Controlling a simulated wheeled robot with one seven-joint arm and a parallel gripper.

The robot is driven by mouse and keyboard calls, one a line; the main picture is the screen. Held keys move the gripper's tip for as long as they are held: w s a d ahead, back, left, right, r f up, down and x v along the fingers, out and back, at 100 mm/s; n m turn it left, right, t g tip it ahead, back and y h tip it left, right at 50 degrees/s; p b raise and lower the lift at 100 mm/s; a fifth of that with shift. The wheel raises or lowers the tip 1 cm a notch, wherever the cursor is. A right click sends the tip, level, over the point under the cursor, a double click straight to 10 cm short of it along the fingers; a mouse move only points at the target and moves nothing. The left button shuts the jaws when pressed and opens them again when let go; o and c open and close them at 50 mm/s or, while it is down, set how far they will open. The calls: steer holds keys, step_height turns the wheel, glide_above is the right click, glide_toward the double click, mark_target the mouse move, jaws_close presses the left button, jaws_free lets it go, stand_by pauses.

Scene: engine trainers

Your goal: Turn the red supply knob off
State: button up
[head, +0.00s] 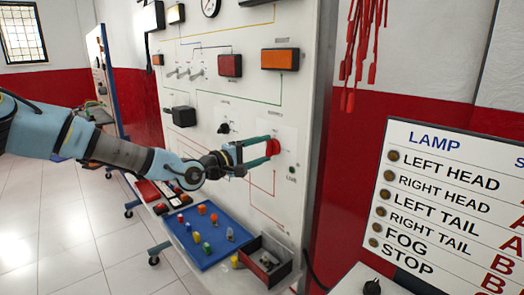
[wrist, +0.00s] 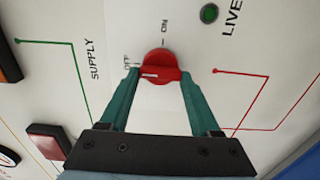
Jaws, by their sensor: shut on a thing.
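The red supply knob (head: 273,147) sits on the upright white panel in the head view. In the wrist view the red knob (wrist: 158,68) is between my fingertips, with OFF printed at its left and ON above it. Its white mark lies nearly level and points left, towards the OFF side. My gripper (head: 265,150) is shut on the knob, with its teal fingers reaching in from the left. In the wrist view my gripper (wrist: 159,74) has one fingertip on each side of the knob.
A green LIVE lamp (wrist: 209,13) is near the knob; I cannot tell whether it is lit. Red and orange blocks (head: 280,59) and toggle switches (head: 184,73) are on the panel. Below are a blue tray (head: 205,262) and an open box (head: 250,252). A lamp chart (head: 450,200) stands at right.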

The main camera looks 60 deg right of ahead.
stand_by(0.4)
steer(key=o, duration=1.4)
steer(key=b+v, duration=0.3)
steer(key=v, duration=0.8)
steer(key=shift+b, duration=0.4)
steer(key=shift+f, duration=0.1)
